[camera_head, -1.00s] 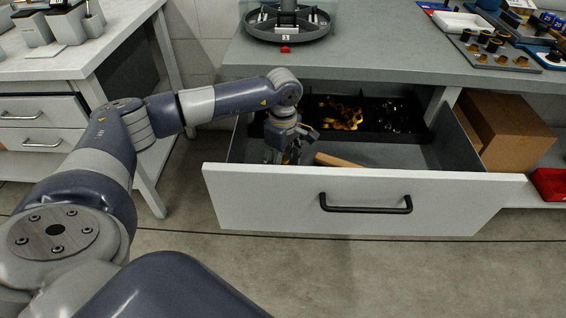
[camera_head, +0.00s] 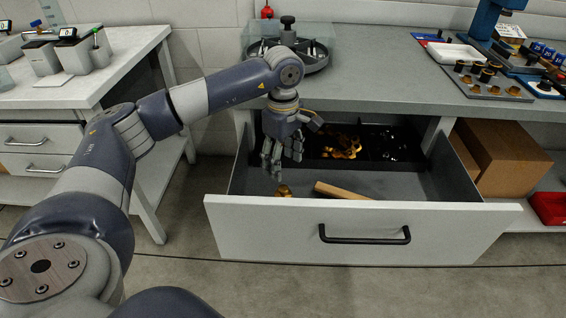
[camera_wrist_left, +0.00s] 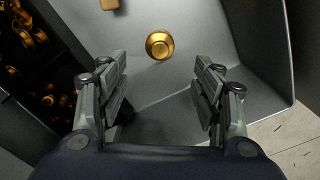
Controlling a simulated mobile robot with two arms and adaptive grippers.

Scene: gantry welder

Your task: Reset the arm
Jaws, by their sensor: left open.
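My left gripper (camera_head: 283,165) points down over the left part of the open drawer (camera_head: 275,215). Its fingers are spread and empty, as the left wrist view also shows (camera_wrist_left: 160,95). A small round brass part (camera_wrist_left: 159,44) lies on the drawer floor, beyond the fingertips in the left wrist view. It also shows just below the gripper in the head view (camera_head: 284,190). My left arm (camera_head: 160,115) comes in from the left, bent at the elbow. My right gripper is in neither view.
A wooden block (camera_head: 340,191) lies in the drawer. A black divided bin (camera_head: 375,158) at the drawer's back holds brass and dark parts. The worktop (camera_head: 380,75) overhangs the drawer's back, with a round grey tray (camera_head: 318,62) above. A cardboard box (camera_head: 500,160) stands right.

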